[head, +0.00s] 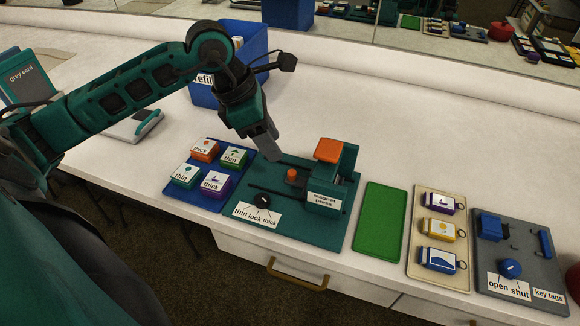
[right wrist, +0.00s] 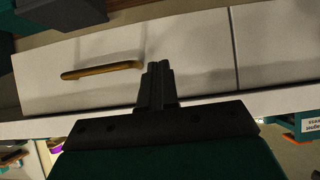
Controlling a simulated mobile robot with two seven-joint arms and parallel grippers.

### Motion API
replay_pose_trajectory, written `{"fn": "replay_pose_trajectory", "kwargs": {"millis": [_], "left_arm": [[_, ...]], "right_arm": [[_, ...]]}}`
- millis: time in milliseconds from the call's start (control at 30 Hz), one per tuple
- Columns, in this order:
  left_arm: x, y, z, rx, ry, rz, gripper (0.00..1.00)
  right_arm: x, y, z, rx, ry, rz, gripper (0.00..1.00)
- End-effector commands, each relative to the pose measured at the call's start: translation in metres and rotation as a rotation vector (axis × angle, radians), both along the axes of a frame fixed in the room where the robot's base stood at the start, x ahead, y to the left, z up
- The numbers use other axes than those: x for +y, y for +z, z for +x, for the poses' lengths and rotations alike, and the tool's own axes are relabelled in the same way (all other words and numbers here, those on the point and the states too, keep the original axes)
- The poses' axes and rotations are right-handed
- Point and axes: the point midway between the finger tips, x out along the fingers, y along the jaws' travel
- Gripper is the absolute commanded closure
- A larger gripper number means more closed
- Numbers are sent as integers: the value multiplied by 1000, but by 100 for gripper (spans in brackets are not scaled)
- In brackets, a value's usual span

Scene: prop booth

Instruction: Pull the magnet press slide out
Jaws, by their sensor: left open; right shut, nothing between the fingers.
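The magnet press (head: 325,200) is a teal block with an orange top pad (head: 328,150), standing on a teal base plate (head: 300,228) on the counter. A small orange knob (head: 292,175) stands left of the block on the plate, likely on the slide. A black dial (head: 262,201) sits in front, above a label reading thin, lock, thick. My left gripper (head: 272,156) is open, pointing down just behind and left of the orange knob, apart from it. My right gripper (right wrist: 156,70) is shut and empty in the right wrist view, in front of the drawer fronts.
A blue tray (head: 240,198) with several labelled blocks lies left of the press. A green mat (head: 382,218), a beige tag tray (head: 431,190) and a grey key-tags board (head: 530,265) lie right. A blue refill bin (head: 258,45) stands behind. A drawer handle (right wrist: 102,70) sticks out below.

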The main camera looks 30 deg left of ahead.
Motion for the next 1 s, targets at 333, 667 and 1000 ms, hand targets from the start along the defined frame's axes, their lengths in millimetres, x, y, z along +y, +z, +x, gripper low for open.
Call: {"fn": "replay_pose_trajectory", "kwargs": {"millis": [333, 667, 1000], "left_arm": [[-22, -64, 16, 2, -1, -5, 54], [-27, -81, 21, -1, -1, -2, 54], [-27, -81, 20, 0, -1, -3, 68]], "right_arm": [[4, 0, 2, -5, -3, 11, 100], [5, 1, 3, -7, -4, 17, 100], [5, 0, 3, -4, -1, 13, 100]]}}
